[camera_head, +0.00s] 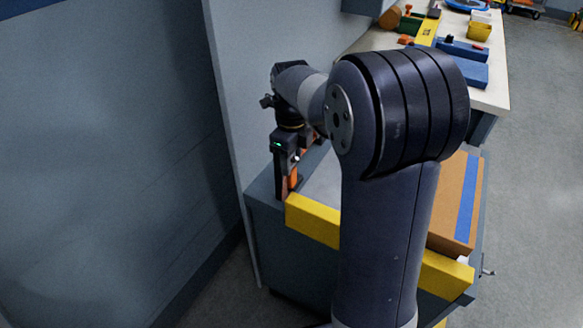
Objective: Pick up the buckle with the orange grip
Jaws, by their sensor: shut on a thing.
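My gripper (285,188) points down over the left front corner of a grey cabinet top, at the far side of my arm. An orange piece (293,178) shows between its dark fingers, and the gripper is shut on it. It looks like the orange grip of the buckle. The rest of the buckle is hidden or too small to tell. I cannot tell whether the buckle touches the cabinet top. More orange shows just right of the gripper, partly behind it.
The grey cabinet (263,190) has a yellow front edge (313,220). A brown box with a blue stripe (467,200) lies on its right side, and my arm hides the middle. A grey wall panel (228,100) stands close on the left. A workbench (495,92) with several items is behind.

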